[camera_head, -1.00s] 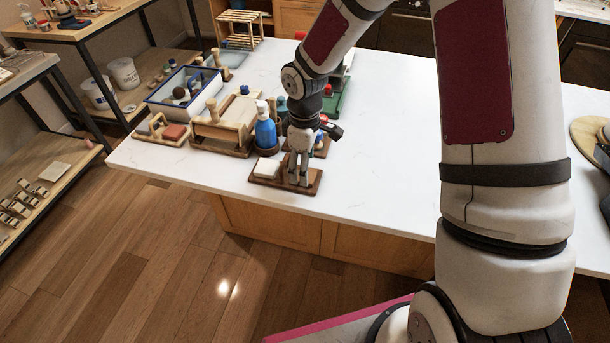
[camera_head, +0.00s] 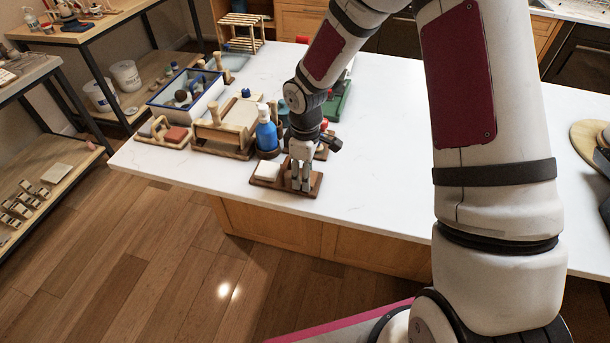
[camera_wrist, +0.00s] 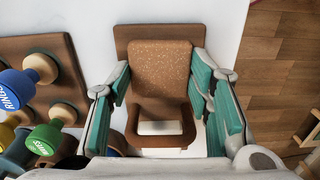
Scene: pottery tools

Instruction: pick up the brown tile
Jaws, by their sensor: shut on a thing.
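The brown tile (camera_wrist: 160,65) is speckled and stands between the teal pads of my gripper (camera_wrist: 160,88) in the wrist view. The jaws are shut on it, one pad at each side. In the head view my gripper (camera_head: 301,180) points down at the right part of a brown wooden tray (camera_head: 262,184) near the counter's front edge, and it hides the tile there. The tray also shows behind the tile in the wrist view (camera_wrist: 128,38). I cannot tell whether the tile still touches the tray.
A white tile (camera_head: 267,171) lies on the tray's left part. A blue bottle (camera_head: 266,136) stands close behind. Stamps with round knobs (camera_wrist: 43,66) stand left of the gripper in the wrist view. The white counter (camera_head: 390,170) is clear to the right.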

